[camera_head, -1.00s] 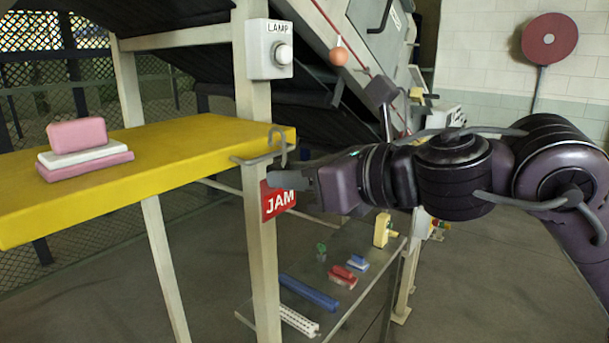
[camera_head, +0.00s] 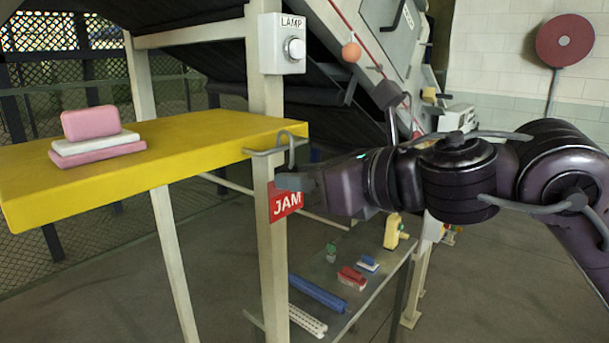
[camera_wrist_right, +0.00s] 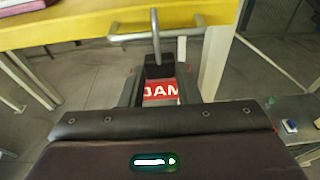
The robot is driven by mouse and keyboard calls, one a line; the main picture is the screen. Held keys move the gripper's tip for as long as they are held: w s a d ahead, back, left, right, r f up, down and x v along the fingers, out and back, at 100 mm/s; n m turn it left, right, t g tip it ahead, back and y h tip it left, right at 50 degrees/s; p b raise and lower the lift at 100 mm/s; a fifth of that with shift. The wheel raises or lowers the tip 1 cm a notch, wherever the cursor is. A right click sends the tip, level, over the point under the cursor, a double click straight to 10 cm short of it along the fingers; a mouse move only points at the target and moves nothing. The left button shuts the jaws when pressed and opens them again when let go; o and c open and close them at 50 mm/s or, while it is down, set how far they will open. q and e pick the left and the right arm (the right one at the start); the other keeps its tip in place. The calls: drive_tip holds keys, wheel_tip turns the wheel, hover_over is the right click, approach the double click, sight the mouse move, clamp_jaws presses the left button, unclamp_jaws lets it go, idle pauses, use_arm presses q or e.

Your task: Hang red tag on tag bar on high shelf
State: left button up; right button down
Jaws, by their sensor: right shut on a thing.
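The red tag (camera_head: 287,203) reads JAM and has a grey hook (camera_head: 291,146) rising from its top. My right gripper (camera_head: 293,182) is shut on the tag's upper part and holds it upright beside a pale post. The grey tag bar (camera_head: 262,153) sticks out at the near right end of the yellow high shelf (camera_head: 200,142). The hook's curved top is at the bar, slightly above it. In the right wrist view the hook (camera_wrist_right: 155,30) crosses the bar (camera_wrist_right: 125,38); I cannot tell whether it rests on it. My left gripper is not in view.
Pink and white blocks (camera_head: 95,135) are stacked on the shelf. A LAMP box (camera_head: 283,43) is on the post above the bar. A lower grey shelf (camera_head: 350,255) holds several small items. The post stands close to the tag.

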drive_tip(key=shift+f+b, duration=0.35)
drive_tip(key=shift+f, duration=0.1)
drive_tip(key=c, duration=0.6)
unclamp_jaws()
drive_tip(key=shift+s+d, duration=0.1)
drive_tip(key=f+b+v, duration=0.1)
drive_tip(key=b+v, duration=0.1)
drive_tip(key=v, duration=0.4)
drive_tip(key=shift+s+d+f, duration=0.2)
drive_tip(key=shift+s+d, duration=0.1)
drive_tip(key=shift+d, duration=0.1)
